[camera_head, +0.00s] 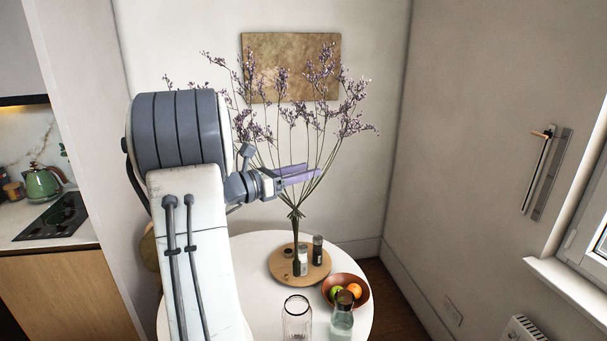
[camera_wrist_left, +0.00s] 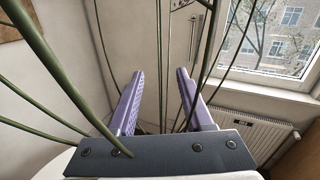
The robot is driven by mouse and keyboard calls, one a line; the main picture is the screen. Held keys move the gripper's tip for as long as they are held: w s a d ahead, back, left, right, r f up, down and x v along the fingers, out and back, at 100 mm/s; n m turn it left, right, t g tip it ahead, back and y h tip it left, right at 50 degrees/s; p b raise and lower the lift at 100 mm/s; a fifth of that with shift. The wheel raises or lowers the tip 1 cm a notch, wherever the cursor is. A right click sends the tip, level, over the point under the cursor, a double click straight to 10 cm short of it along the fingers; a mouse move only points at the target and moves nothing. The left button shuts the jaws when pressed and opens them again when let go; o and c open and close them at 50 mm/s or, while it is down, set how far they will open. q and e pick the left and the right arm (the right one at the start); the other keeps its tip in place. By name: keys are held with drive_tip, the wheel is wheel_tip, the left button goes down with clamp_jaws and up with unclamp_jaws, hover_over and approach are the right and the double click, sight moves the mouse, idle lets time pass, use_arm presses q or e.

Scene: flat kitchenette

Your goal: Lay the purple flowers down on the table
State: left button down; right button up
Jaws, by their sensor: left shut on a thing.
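The purple flowers (camera_head: 323,67) stand upright above the round white table (camera_head: 258,246), with thin green stems fanning out at the top. The stems draw together below, over the round wooden board (camera_head: 284,277); I cannot tell what holds their lower ends. My left gripper (camera_head: 306,172), with purple fingers, reaches in from the left among the stems and is shut on the flowers. In the left wrist view, green stems (camera_wrist_left: 160,60) pass between and around the two fingers (camera_wrist_left: 160,77). The exact contact is hard to see. My right gripper is not in view.
Dark and light shakers (camera_head: 318,249) stand on the board. A fruit bowl (camera_head: 362,297), a glass (camera_head: 297,320) and a carafe (camera_head: 342,318) stand at the table's front right. A picture (camera_head: 291,50) hangs behind; a window (camera_head: 595,240) is at right.

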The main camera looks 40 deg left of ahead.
use_arm(q)
drive_tip(key=shift+r+p, duration=2.7)
drive_tip(key=shift+r, duration=1.25)
